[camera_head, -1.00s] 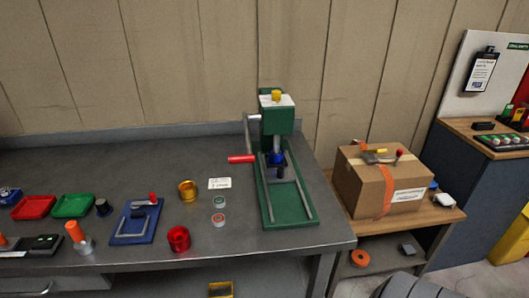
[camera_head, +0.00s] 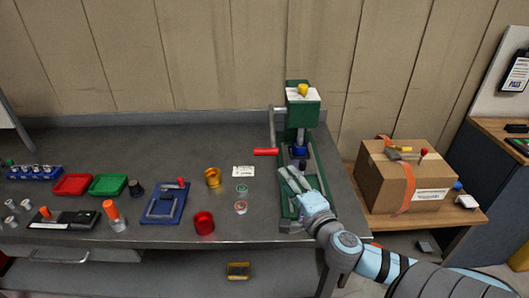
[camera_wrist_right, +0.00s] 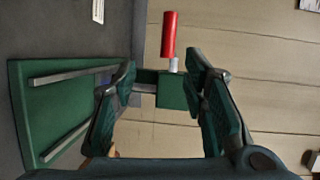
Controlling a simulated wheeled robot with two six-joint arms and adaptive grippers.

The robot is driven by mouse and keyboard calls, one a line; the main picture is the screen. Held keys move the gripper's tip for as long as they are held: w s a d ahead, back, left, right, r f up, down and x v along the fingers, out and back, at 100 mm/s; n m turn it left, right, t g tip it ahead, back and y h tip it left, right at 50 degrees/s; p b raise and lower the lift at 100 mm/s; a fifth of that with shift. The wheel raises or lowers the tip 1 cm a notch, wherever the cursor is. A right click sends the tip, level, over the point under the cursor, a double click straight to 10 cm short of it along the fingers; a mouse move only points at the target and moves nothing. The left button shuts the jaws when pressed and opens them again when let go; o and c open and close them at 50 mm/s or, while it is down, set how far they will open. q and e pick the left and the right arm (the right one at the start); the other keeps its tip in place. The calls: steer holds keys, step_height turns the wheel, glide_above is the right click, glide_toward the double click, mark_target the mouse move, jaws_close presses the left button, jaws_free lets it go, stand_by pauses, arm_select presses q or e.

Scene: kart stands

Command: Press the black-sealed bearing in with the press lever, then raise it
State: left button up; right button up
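The green press (camera_head: 304,113) stands at the right end of the bench, with a blue ram tip (camera_head: 299,151) above its base. Its lever hangs down on the left side and ends in a red handle (camera_head: 266,152). I cannot make out the black-sealed bearing; a small dark piece (camera_head: 301,164) sits under the ram. My right gripper (camera_head: 287,178) is in front of the press, over its base, apart from the handle. In the right wrist view it (camera_wrist_right: 163,78) is open and empty, with the red handle (camera_wrist_right: 169,35) beyond the fingertips. My left gripper is not in view.
A white card (camera_head: 243,171), two small round pieces (camera_head: 241,207), a gold cup (camera_head: 213,178) and a red cup (camera_head: 204,223) stand left of the press. A cardboard box (camera_head: 408,178) sits on the lower table at right. The wall is close behind.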

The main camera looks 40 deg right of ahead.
mark_target(266, 154)
steer(key=shift+m, duration=0.3)
steer(key=x, duration=0.4)
steer(key=r+x, duration=0.1)
steer(key=x, duration=0.9)
steer(key=shift+w+a+r+b, duration=0.2)
steer(key=shift+w+a+b, duration=0.15)
steer(key=shift+w+b, duration=0.1)
jaws_close()
